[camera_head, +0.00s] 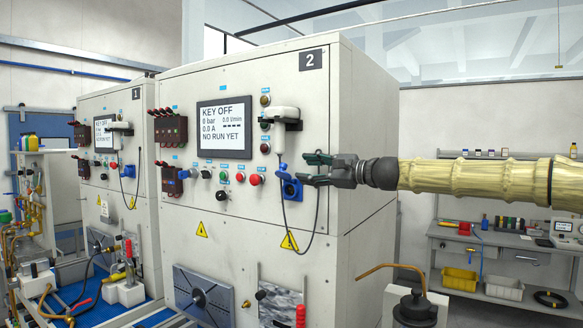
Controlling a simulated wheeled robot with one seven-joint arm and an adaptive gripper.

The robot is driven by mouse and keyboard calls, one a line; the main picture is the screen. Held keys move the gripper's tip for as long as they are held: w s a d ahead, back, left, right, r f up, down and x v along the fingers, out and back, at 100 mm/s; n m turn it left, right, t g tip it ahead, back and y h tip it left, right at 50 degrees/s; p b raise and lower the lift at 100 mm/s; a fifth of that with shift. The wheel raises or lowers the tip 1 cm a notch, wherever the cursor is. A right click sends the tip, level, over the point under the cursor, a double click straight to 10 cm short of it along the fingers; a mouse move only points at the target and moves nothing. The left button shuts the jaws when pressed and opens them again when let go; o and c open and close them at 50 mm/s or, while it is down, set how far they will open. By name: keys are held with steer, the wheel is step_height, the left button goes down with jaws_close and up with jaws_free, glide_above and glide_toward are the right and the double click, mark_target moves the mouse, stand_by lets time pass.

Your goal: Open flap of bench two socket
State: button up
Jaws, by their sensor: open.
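The bench two cabinet (266,85) carries a "2" label at its upper right. Its blue socket (291,189) is on the front panel near the right edge. A small blue piece shows at the socket's top left; I cannot tell the flap's exact position. My gripper (304,169) comes in from the right. Its dark fingers are spread, with the tips just above and right of the socket. I see nothing between them, and I cannot tell whether a fingertip touches the socket or flap.
A white handheld unit (281,115) hangs above the socket, and its dark cable (313,222) loops down close beside the socket and gripper. Red and green buttons lie left. Bench one (96,165) stands farther left. A shelf bench (487,241) is at the back right.

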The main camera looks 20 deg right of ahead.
steer(key=w, duration=0.1)
steer(key=w+p, duration=0.1)
steer(key=shift+w+a+f, duration=0.1)
steer(key=shift+w+a, duration=0.3)
steer(key=p+x, duration=0.1)
steer(key=x, duration=0.2)
steer(key=shift+w+a, duration=0.1)
steer(key=shift+a, duration=0.15)
